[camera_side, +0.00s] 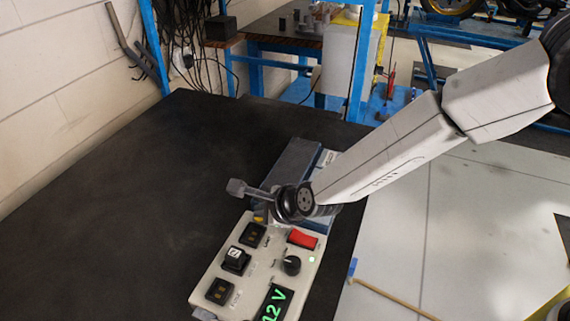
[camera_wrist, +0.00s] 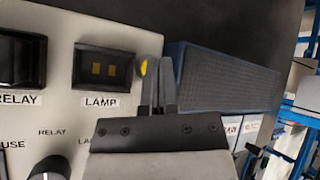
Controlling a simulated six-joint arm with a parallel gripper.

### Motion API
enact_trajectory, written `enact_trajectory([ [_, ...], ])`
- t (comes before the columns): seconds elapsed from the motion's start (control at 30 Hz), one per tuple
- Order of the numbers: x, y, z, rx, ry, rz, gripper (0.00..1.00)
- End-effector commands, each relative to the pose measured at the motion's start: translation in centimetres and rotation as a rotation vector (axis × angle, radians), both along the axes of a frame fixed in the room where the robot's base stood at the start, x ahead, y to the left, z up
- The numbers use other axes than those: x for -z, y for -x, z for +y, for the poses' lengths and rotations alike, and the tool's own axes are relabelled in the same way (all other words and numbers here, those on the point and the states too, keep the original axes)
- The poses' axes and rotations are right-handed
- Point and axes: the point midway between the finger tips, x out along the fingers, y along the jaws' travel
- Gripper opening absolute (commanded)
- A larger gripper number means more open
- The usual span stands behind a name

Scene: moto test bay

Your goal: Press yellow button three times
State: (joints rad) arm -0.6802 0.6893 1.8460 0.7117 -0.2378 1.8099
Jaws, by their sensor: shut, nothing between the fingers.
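The yellow button (camera_wrist: 143,66) shows as a small yellow piece at the edge of the pale control panel (camera_wrist: 60,110), right of the LAMP switch (camera_wrist: 103,67). My gripper (camera_wrist: 159,68) is shut and empty, its fingertips just right of the button and partly covering it. I cannot tell whether they touch it. In the side view a bit of yellow (camera_side: 258,219) shows at the far end of the panel (camera_side: 228,268), below my wrist. My fingers are not clear there.
The panel also carries a red rocker switch (camera_side: 302,239), a black knob (camera_side: 291,265), black switches (camera_side: 235,259) and a green "12 V" display (camera_side: 274,303). A blue box (camera_wrist: 225,80) stands close beside my fingers. The dark tabletop (camera_side: 120,220) to the left is clear.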

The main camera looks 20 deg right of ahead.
Motion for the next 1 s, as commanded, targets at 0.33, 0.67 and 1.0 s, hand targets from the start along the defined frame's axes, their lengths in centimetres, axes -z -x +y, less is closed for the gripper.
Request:
enact_trajectory([
  [0.33, 0.0, 0.0, 0.0, 0.001, 0.001, 0.000, 0.00],
  [0.67, -1.0, 0.0, 0.0, 0.001, -0.001, -0.001, 0.00],
  [1.0, -1.6, 0.0, 0.0, 0.000, 0.000, 0.000, 0.00],
])
